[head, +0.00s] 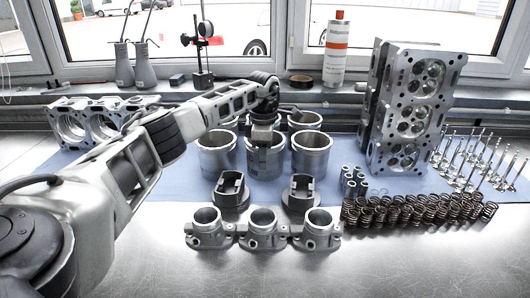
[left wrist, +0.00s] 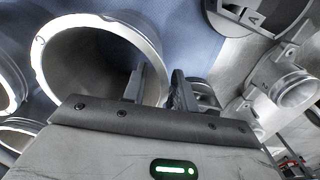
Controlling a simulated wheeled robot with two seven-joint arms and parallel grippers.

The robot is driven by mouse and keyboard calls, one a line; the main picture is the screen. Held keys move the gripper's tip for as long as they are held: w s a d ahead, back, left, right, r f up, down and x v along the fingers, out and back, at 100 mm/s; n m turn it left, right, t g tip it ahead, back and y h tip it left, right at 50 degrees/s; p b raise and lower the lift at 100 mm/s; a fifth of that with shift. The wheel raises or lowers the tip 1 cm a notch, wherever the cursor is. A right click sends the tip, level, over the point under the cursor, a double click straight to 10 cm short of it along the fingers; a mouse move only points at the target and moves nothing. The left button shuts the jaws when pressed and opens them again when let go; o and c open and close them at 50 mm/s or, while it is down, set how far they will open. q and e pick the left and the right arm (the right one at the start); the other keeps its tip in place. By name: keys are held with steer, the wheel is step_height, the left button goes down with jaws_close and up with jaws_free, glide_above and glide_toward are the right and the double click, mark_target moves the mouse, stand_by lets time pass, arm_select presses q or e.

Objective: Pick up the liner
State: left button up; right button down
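Several grey metal liners, open cylinders, stand upright in two rows on a blue mat (head: 120,178). The front row has a left liner (head: 216,157), a middle liner (head: 265,163) and a right liner (head: 311,156). My left gripper (head: 265,136) points down at the rim of the middle liner. In the left wrist view, my left gripper (left wrist: 160,88) straddles a liner wall (left wrist: 98,45), one finger inside the mouth and one outside. The fingers are apart, and I see no clear grip. The liner looks seated on the mat. My right gripper is not in view.
Two dark pistons (head: 231,191) and three grey housings (head: 263,232) stand in front of the liners. Springs (head: 415,210), valves (head: 478,160) and cylinder heads (head: 405,115) are at right. A block (head: 100,122) is at left. The front bench is bare.

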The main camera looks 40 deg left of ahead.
arm_select(q)
jaws_close()
